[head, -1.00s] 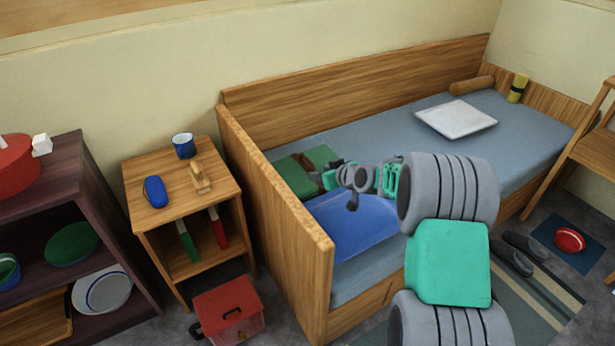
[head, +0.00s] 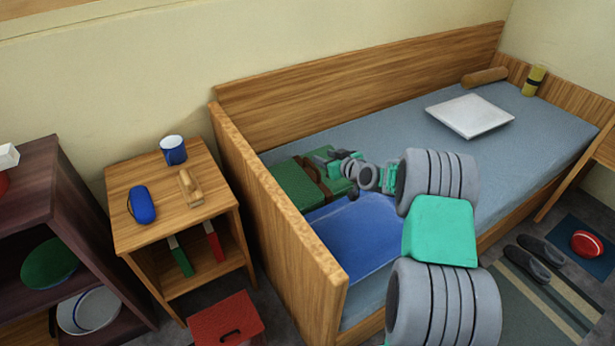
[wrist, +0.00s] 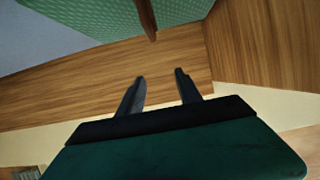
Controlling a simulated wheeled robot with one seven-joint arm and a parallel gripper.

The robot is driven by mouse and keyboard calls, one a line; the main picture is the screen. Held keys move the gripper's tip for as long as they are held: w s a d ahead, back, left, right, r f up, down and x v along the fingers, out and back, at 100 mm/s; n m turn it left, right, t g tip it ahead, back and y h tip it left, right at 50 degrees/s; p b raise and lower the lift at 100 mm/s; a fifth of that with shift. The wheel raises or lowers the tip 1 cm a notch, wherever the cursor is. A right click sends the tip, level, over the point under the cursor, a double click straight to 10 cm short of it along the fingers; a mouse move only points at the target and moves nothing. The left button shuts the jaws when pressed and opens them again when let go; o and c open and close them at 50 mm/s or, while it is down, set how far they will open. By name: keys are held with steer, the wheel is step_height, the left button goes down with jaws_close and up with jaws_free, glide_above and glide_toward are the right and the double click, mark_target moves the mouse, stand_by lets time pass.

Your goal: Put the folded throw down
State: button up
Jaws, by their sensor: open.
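The folded throw (head: 297,186) looks like a green bundle with a brown strap (head: 318,180). It lies flat on the left end of the bed (head: 385,135), beside the headboard panel. My gripper (head: 340,160) is at the throw's right side in the head view and partly covers it. In the wrist view, my gripper (wrist: 160,77) has its two fingers apart with nothing between them.
A flat blue piece (head: 365,235) lies on the bed in front of the throw. A white square (head: 470,115) lies farther right. The wooden end panel (head: 275,200) and back panel (head: 350,75) border the bed. A nightstand (head: 175,215) stands left. The bed's middle is clear.

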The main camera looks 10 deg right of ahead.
steer(key=b, duration=0.6)
glide_toward(314, 166)
steer(key=x, duration=0.2)
steer(key=shift+w+a+f, duration=0.15)
steer(key=shift+w+a, duration=0.1)
steer(key=shift+a, duration=0.05)
steer(key=shift+w+f, duration=0.1)
steer(key=shift+f, duration=0.05)
steer(key=b+x, duration=0.2)
steer(key=x, duration=0.5)
steer(key=shift+w, duration=0.35)
steer(key=shift+d, duration=0.1)
jaws_close()
